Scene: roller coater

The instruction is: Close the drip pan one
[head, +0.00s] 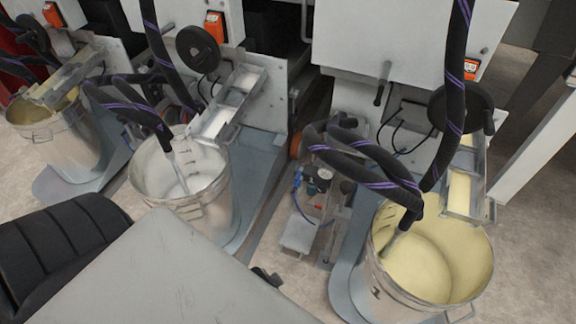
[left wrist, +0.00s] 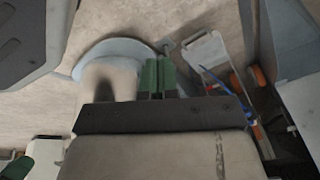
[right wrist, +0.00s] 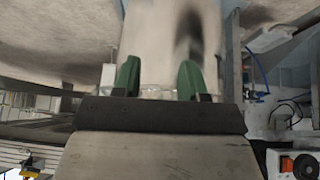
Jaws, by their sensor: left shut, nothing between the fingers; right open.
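Narrow metal trays, which look like drip pans, slope over the buckets: a left one (head: 62,84), a middle one (head: 226,108) and a right one (head: 465,185). I cannot tell which is number one. All three stick out over their bucket rims. My left gripper (left wrist: 157,68) has its green fingers together and empty, close to a pale bucket (left wrist: 108,78) in the left wrist view. My right gripper (right wrist: 157,75) is open, its green fingers apart before a pale bucket side (right wrist: 165,35). I cannot make out either gripper in the head view.
Metal buckets stand below: left (head: 65,140), middle with white liquid (head: 215,205), right with yellow liquid (head: 430,270). Thick black hoses (head: 375,160) hang into them. A small pump cart (head: 305,220) stands between the middle and right buckets.

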